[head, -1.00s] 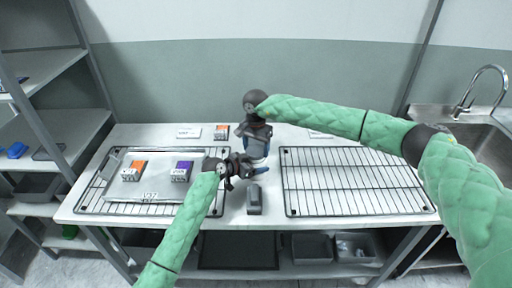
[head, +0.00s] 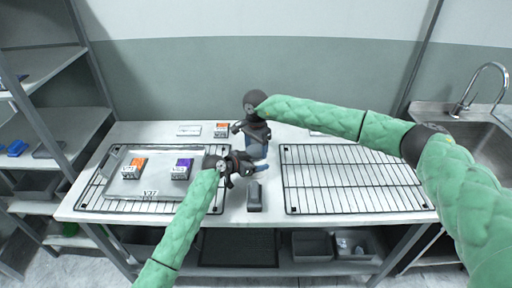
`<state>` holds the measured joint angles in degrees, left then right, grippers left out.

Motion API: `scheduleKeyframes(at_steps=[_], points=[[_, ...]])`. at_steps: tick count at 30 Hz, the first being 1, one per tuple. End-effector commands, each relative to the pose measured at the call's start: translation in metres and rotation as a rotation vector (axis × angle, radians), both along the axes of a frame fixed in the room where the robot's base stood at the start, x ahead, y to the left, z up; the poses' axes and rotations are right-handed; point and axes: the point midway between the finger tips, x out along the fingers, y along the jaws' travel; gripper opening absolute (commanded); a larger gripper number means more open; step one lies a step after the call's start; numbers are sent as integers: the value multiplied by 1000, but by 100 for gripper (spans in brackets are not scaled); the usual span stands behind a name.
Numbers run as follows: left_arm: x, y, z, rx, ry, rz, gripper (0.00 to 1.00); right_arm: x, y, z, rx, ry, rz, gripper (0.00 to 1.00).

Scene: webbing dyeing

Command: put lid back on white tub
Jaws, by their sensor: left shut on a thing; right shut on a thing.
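The white tub (head: 256,151) stands near the middle of the table, only partly visible between my two grippers. My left gripper (head: 258,167) reaches in from the left, low at the tub's near side, with its blue-tipped fingers shut around the tub's lower part. My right gripper (head: 255,138) points down from directly above the tub, shut at its top. The lid is hidden under the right gripper's jaws, so how it sits on the rim cannot be seen.
A black wire rack (head: 350,180) lies at the right. A tray (head: 130,190) with an orange-labelled box (head: 132,168) and a purple-labelled box (head: 181,170) lies at the left. A dark grey block (head: 254,197) stands in front of the tub. Another orange-labelled box (head: 221,130) stands behind.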

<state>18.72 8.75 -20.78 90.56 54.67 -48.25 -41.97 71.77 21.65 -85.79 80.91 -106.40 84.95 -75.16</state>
Motion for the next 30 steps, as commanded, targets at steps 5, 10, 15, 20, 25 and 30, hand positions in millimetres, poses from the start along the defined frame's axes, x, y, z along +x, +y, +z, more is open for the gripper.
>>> scheduleKeyframes(at_steps=[5,10,15,20,25,30], points=[[0,0,-1,1,1,0,11,0,1,0,1,1,-251,47],[0,0,-1,1,1,0,11,0,1,0,1,0,-497,47],[0,0,-1,1,1,0,11,1,1,0,0,-1,-724,47],[0,0,-1,1,1,0,11,1,1,1,0,-2,-857,47],[0,0,-1,1,1,-1,11,1,1,1,0,-2,-894,47],[0,0,-1,1,1,-1,11,1,1,1,1,-3,-893,47]])
